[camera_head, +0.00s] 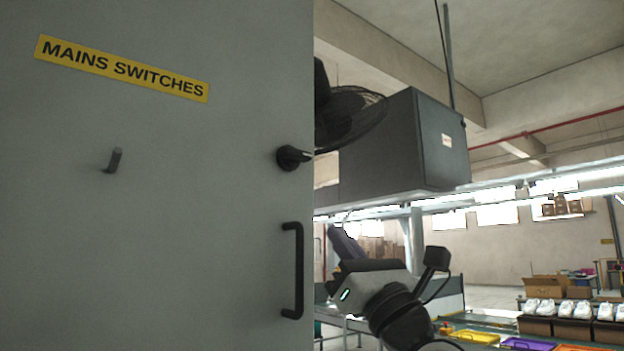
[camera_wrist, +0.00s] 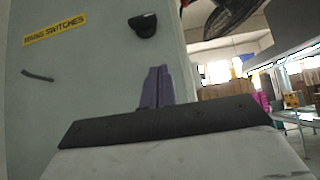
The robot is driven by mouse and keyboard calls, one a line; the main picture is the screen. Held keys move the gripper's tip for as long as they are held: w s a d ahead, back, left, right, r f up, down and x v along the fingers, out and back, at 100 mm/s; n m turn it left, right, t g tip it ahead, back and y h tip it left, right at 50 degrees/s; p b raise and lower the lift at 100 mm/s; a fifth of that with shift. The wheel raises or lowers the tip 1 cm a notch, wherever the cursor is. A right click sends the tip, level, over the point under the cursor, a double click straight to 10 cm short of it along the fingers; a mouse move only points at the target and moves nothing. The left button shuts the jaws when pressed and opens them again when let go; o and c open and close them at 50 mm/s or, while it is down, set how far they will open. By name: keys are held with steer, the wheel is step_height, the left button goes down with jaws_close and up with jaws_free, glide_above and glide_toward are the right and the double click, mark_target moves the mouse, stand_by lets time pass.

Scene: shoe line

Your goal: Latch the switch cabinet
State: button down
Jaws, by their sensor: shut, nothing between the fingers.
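The switch cabinet's grey door (camera_head: 200,230) fills the left of the head view, and it also shows in the wrist view (camera_wrist: 95,75). A black turn latch (camera_head: 292,157) sits near the door's right edge, its short lever pointing right. In the wrist view the latch (camera_wrist: 143,25) is above my fingertips. Below it in the head view is a black bar handle (camera_head: 293,270). My gripper (camera_head: 343,243) is right of the door edge, lower than the latch. In the wrist view its purple fingers (camera_wrist: 156,87) are together and empty, apart from the latch. The handle is not visible there.
A yellow "MAINS SWITCHES" label (camera_head: 122,68) and a small grey peg (camera_head: 114,160) are on the door. A black fan (camera_head: 345,112) and a dark hanging box (camera_head: 402,140) are behind the door edge. Shoes and trays (camera_head: 475,337) lie at lower right.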

stand_by(0.3)
steer(key=p, duration=0.6)
glide_toward(302, 163)
steer(key=w, duration=0.1)
steer(key=w+a, duration=0.2)
steer(key=shift+w+a+r, duration=0.15)
steer(key=shift+w+r, duration=0.15)
steer(key=shift+w, duration=0.1)
step_height(302, 163, up, 2)
steer(key=shift+r+p, duration=0.2)
steer(key=shift+p, duration=0.3)
steer(key=shift+r+p, duration=0.3)
steer(key=shift+r, duration=0.2)
steer(key=shift+s+n+g+y+b, duration=0.1)
steer(key=shift+n+g+y+b, duration=0.2)
steer(key=shift+n+y+b, duration=0.15)
